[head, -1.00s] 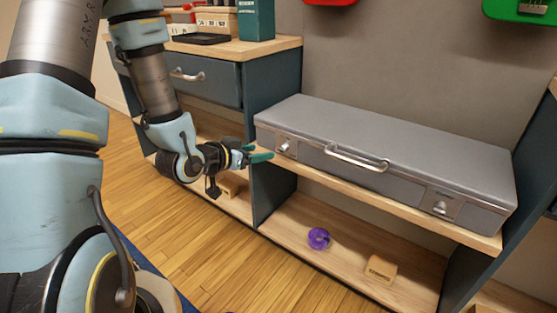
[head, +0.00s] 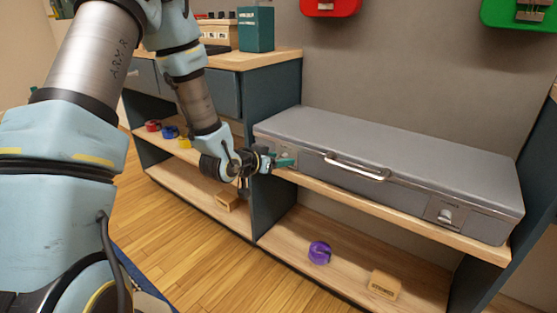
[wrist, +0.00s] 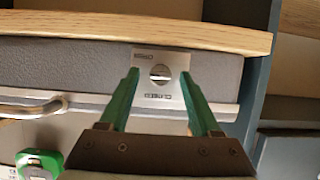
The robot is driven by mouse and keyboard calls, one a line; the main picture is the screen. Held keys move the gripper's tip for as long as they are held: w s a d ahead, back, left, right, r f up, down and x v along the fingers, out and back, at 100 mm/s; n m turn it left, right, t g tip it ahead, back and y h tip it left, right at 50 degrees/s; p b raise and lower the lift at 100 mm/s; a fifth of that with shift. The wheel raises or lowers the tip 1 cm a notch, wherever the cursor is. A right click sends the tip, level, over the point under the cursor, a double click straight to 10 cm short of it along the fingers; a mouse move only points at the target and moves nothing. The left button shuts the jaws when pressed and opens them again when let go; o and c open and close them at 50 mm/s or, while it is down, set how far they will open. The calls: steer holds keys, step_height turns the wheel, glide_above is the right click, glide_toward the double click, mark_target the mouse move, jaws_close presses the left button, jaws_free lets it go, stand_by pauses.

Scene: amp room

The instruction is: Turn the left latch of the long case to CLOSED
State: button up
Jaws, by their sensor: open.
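The long grey case (head: 400,150) lies shut on the wooden shelf, with a handle (head: 357,167) on its front. Its left latch (wrist: 160,73) is a round metal knob with a crosswise bar on a pale plate. My gripper (head: 287,162) is at the case's left front and mostly hides this latch in the head view. In the wrist view my gripper (wrist: 159,74) is open, its green fingertips on either side of the knob. I cannot tell whether they touch it. The right latch (head: 445,215) is uncovered.
The wooden shelf edge (wrist: 140,30) runs close by the latch. A dark upright panel (head: 272,195) stands below the case's left end. A purple round object (head: 319,252) and a wooden block (head: 383,285) lie on the lower shelf.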

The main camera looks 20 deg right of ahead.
steer(key=shift+c, duration=0.2)
jaws_close()
steer(key=shift+a+p, duration=0.1)
steer(key=shift+p, duration=0.3)
steer(key=n+p, duration=0.1)
steer(key=n+g+p, duration=0.1)
steer(key=shift+w+a+r+g+h+p, duration=0.1)
steer(key=shift+w+r+g+h+p, duration=0.1)
steer(key=shift+g+h+p, duration=0.15)
steer(key=n+p, duration=0.1)
steer(key=n+g+h+p, duration=0.1)
steer(key=n+h+p, duration=0.1)
steer(key=n+p, duration=0.1)
steer(key=shift+w+a+f+g, duration=0.1)
steer(key=shift+w+f+g, duration=0.05)
steer(key=shift+f+g, duration=0.1)
steer(key=shift+w+f+n+g+h, duration=0.15)
steer(key=shift+n+h, duration=0.4)
steer(key=shift+n, duration=0.7)
steer(key=shift+s+f+n+g+h, duration=0.1)
steer(key=shift+f+n+g+h, duration=0.15)
steer(key=shift+n+h, duration=0.65)
steer(key=shift+w+f+n+g+h, duration=0.1)
steer(key=shift+f+n+g+h, duration=0.1)
steer(key=shift+n, duration=1.35)
steer(key=shift+r, duration=0.1)
